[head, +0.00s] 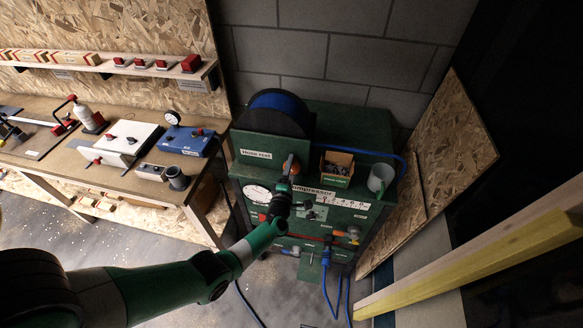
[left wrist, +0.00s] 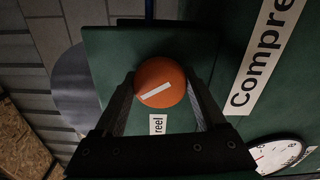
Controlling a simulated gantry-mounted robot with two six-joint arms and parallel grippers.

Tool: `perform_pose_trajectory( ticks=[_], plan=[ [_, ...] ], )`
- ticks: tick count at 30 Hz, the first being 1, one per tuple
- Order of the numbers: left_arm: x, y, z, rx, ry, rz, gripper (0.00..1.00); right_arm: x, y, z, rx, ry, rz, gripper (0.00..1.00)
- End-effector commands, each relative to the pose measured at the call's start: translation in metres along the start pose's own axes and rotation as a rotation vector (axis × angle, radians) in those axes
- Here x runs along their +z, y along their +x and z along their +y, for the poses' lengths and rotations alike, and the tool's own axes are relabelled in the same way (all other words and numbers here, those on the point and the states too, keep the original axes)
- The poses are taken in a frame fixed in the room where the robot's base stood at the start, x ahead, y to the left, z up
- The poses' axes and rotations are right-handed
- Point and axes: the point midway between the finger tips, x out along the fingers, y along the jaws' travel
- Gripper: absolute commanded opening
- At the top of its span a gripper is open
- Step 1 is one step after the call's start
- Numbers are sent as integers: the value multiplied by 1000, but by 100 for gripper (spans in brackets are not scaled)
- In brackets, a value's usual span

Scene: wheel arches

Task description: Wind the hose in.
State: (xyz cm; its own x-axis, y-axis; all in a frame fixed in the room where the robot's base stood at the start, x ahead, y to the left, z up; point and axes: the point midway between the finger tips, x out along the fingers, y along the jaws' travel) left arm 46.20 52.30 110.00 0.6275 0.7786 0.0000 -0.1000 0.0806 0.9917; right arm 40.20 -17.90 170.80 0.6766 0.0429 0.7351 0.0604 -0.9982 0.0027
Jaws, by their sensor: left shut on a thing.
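The hose reel (head: 273,113) stands on top of the green compressor cabinet (head: 345,117), with blue hose wound on it. Its front panel is labelled "Hose reel" (head: 256,154). An orange knob with a white stripe (left wrist: 160,82) sits on that panel; it also shows in the head view (head: 290,167). My left gripper (head: 291,164) is shut on the orange knob, one finger on either side in the left wrist view. Loose blue hose (head: 385,153) runs along the cabinet top to the right, and more blue hose (head: 326,290) hangs at the lower front. My right gripper is not in view.
A box of small parts (head: 337,168) and a pale green mug (head: 380,178) stand on the cabinet right of the reel. Gauges and valves cover its front. A workbench (head: 130,188) with tools is at the left. A wooden beam (head: 480,250) crosses the right side.

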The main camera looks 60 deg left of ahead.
Motion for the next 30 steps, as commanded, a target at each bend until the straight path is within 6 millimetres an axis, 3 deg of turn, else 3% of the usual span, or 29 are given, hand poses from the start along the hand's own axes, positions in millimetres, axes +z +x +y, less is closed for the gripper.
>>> perform_pose_trajectory(
  ticks=[11, 12, 15, 24, 30],
  plan=[
    [0, 0, 1, 2, 3, 1, 18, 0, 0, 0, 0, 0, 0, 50],
    [0, 0, 1, 2, 2, 1, 80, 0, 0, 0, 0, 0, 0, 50],
    [0, 0, 1, 2, 2, 1, 98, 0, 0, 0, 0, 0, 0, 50],
    [0, -3, 1, 0, 2, 0, 100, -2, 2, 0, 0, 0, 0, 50],
    [1, -35, 4, -3, 3, -2, 100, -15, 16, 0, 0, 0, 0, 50]
  ],
)
